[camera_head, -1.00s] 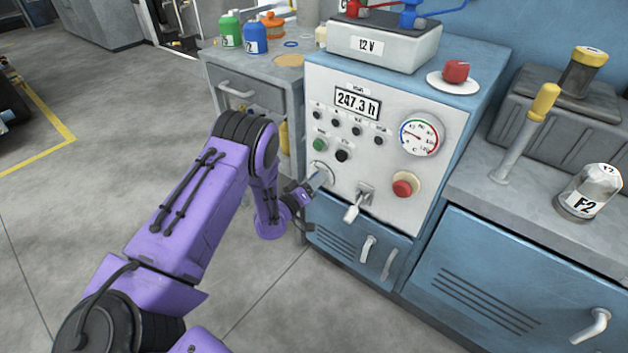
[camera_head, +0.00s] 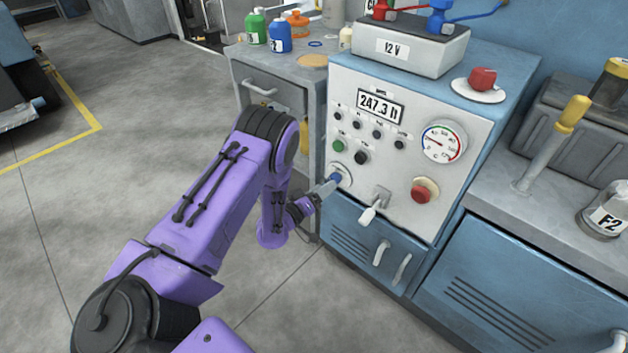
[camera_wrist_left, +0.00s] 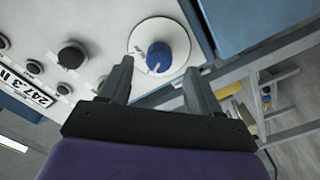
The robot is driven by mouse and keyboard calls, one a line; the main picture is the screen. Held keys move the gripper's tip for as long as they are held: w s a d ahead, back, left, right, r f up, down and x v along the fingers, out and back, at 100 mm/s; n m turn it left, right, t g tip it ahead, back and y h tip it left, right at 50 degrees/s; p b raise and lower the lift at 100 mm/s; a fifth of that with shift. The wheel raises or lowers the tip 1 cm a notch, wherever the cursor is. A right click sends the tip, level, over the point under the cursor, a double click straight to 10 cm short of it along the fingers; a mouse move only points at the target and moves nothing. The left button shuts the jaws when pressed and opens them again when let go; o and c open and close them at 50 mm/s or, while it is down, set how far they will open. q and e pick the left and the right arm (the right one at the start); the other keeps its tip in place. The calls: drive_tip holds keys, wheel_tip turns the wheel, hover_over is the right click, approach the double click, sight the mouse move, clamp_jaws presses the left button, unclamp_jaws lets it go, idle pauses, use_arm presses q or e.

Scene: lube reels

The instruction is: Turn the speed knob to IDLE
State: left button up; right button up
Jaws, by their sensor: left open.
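The speed knob (camera_wrist_left: 158,57) is a blue knob on a round white dial plate (camera_wrist_left: 172,36) in the left wrist view. It also shows small at the lower left of the panel in the head view (camera_head: 337,178). My left gripper (camera_head: 325,188) is open in front of the knob. In the left wrist view its two fingers (camera_wrist_left: 158,80) point toward the panel, with the knob ahead of the gap between them. I cannot tell whether they touch it. The dial's markings are not readable. My right gripper is out of view.
The white control panel (camera_head: 395,175) also carries a lever switch (camera_head: 375,205), a red button (camera_head: 423,190), a round gauge (camera_head: 443,141), small buttons and a 247.3 h display (camera_head: 380,105). Blue drawers (camera_head: 375,245) lie below.

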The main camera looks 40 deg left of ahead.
use_arm(q)
drive_tip(key=s, duration=0.6)
drive_tip(key=shift+a, duration=0.2)
drive_tip(key=shift+w, duration=0.1)
